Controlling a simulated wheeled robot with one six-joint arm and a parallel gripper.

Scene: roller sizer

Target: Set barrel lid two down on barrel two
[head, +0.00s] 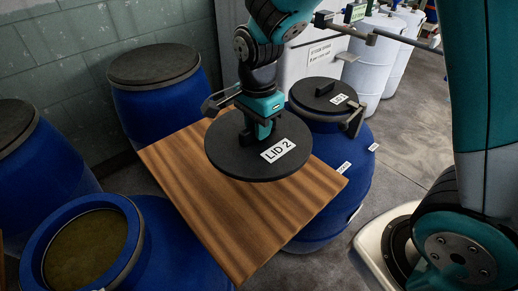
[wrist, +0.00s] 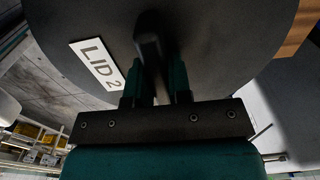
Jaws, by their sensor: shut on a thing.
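Barrel lid two (head: 228,158) is a black disc with a white LID 2 label and a raised handle. My gripper (head: 262,130) is shut on its handle from above. In the wrist view, the fingers (wrist: 155,85) close around the handle and the lid (wrist: 225,45) fills the upper part. The lid appears roughly level over the wooden board; I cannot tell whether it touches it. An open blue barrel (head: 150,260) with brownish contents stands at the lower left. No number shows on it, so I cannot confirm that it is barrel two.
The wooden board (head: 225,235) lies between the barrels. A blue barrel (head: 345,185) with a clamped black lid (head: 315,97) and white labels stands to its right. Two dark-topped blue barrels (head: 160,105) (head: 40,185) stand along the wall. White drums (head: 370,60) are behind; floor is clear at right.

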